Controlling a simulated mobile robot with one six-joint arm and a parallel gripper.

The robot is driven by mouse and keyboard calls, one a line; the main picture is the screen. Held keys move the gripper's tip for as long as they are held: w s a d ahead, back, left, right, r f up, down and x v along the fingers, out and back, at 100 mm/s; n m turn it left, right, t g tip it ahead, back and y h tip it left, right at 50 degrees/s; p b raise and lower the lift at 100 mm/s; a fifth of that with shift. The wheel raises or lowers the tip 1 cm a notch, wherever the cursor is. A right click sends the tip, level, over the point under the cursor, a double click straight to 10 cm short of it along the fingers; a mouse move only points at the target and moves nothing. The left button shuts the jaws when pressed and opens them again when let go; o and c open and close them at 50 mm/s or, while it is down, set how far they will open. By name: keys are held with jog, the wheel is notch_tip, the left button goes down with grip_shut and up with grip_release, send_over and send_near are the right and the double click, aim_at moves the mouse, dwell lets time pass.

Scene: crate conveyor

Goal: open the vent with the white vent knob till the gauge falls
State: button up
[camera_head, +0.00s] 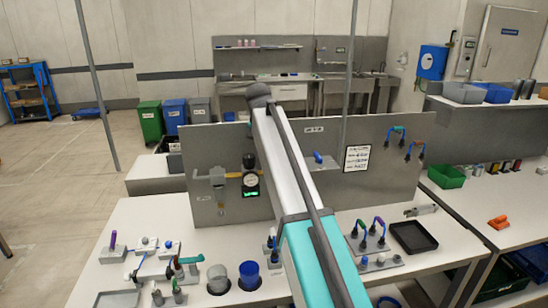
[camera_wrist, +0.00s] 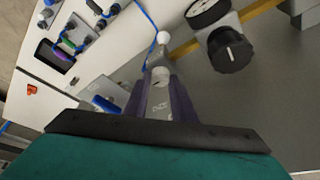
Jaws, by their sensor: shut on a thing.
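The white vent knob (camera_wrist: 159,75) shows between the two purple fingers of my gripper (camera_wrist: 160,92) in the wrist view. The fingers are shut on it, one on each side. A second, smaller white ball (camera_wrist: 163,38) is just beyond it. A black knob (camera_wrist: 231,50) and a round gauge (camera_wrist: 206,10) are up and to the right, the gauge cut by the top edge. In the head view the gauge (camera_head: 250,180) is on the grey upright panel; its needle is too small to read. My arm hides the gripper and vent knob there.
The black knob (camera_head: 249,160) and a brass-coloured pipe (camera_head: 231,175) are beside the gauge. A printed notice (camera_head: 357,158) is on the panel (camera_head: 400,185). Cylinders, including a blue one (camera_head: 249,276), and small fittings crowd the white bench (camera_head: 125,215) in front.

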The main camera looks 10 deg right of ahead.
dwell(0.3)
jog(key=o, duration=1.1)
jog(key=shift+c, duration=0.2)
jog(key=b+v, duration=0.3)
jog(key=v, duration=1)
jog(key=shift+r, duration=0.4)
jog(key=shift+s, duration=0.15)
